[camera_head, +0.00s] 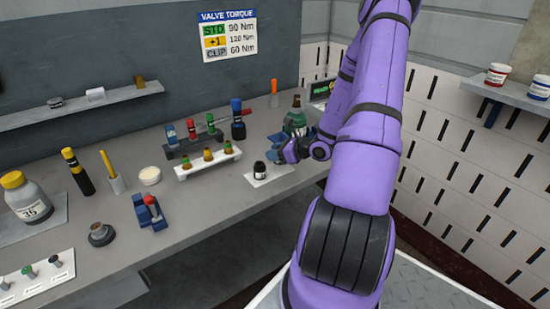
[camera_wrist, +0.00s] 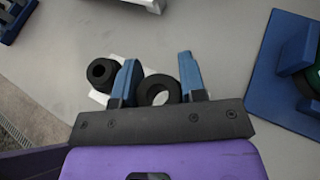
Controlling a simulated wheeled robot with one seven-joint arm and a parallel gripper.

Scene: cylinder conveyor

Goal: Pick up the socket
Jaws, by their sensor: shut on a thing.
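My gripper (camera_wrist: 158,60) has its two blue fingers on either side of a black, ring-shaped socket (camera_wrist: 146,91) and is shut on it. The socket's round hole faces the wrist camera. I cannot tell whether it is clear of the surface. In the head view my gripper (camera_head: 280,150) is over the right part of the bench, and the held socket is hidden there. A second black, round piece with a hole (camera_wrist: 103,73) stands just left of the left finger, on a white card. It also shows in the head view (camera_head: 260,169).
A blue holder (camera_wrist: 276,70) with a green item is close on the right. A green bottle (camera_head: 296,115) stands behind my gripper. A white rack (camera_head: 208,162) with several small pieces is to the left. The bench (camera_head: 215,195) is clear in front of the rack.

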